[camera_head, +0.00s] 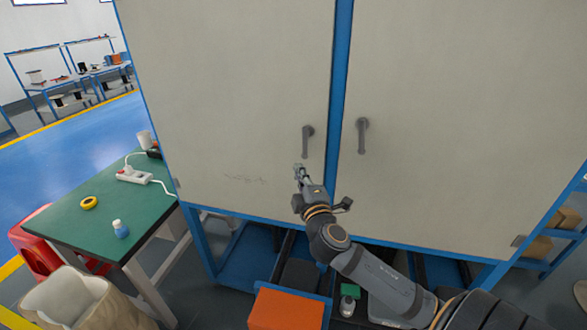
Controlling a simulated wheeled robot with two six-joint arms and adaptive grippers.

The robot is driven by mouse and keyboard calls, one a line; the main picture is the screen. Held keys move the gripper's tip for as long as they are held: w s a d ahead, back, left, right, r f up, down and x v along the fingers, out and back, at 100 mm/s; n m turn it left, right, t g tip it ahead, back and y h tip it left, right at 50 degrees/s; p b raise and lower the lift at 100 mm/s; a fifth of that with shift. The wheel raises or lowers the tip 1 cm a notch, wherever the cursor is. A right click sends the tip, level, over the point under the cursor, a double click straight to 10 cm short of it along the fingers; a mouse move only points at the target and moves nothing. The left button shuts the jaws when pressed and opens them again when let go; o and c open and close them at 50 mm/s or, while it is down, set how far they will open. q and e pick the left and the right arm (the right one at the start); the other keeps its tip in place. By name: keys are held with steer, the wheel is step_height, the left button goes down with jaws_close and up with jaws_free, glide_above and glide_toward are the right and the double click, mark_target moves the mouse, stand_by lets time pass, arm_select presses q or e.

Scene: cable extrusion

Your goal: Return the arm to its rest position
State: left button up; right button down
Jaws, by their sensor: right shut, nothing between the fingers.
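My right arm comes in from the lower right and reaches up in front of a large cream cabinet with a blue frame (340,90). My right gripper (300,172) is shut and empty. In the picture it lies just below the left door handle (307,140); I cannot tell how far it is from the door. The right door handle (362,135) is clear of the gripper. Both cabinet doors look closed. My left gripper is not in view.
At left, a green-topped table (75,225) holds a yellow tape roll (89,203), a small bottle (120,229) and a power strip (134,174). An orange box (285,310) stands below the cabinet. A sack (75,300) is at lower left. Blue floor (75,145) lies open behind the table.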

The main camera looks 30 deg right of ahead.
steer(key=d+f+m+g, duration=0.1)
steer(key=d+f+g, duration=0.1)
steer(key=f, duration=0.8)
steer(key=d+f+m+g, duration=0.1)
steer(key=d+f+g, duration=0.15)
steer(key=f, duration=0.85)
steer(key=s+d+f+m+g+y, duration=0.15)
steer(key=s+f, duration=0.25)
steer(key=f, duration=0.6)
steer(key=s+f+m+g+y, duration=0.1)
steer(key=s+f+g, duration=0.2)
steer(key=f, duration=0.8)
steer(key=s+a+f+m+g+y, duration=0.1)
steer(key=s+a+f+m+g, duration=0.3)
steer(key=s+f, duration=1.15)
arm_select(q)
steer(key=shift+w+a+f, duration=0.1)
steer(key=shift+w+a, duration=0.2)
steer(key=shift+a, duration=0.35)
arm_select(e)
steer(key=s+a+f+m+g+y, duration=0.1)
steer(key=s+a+f, duration=0.4)
steer(key=s, duration=0.5)
steer(key=s+a+f+m+g+y, duration=0.1)
steer(key=s+a+f+m+g, duration=0.1)
steer(key=s+a+f, duration=0.4)
steer(key=s, duration=0.4)
steer(key=shift+s+g, duration=0.15)
steer(key=shift+g, duration=0.25)
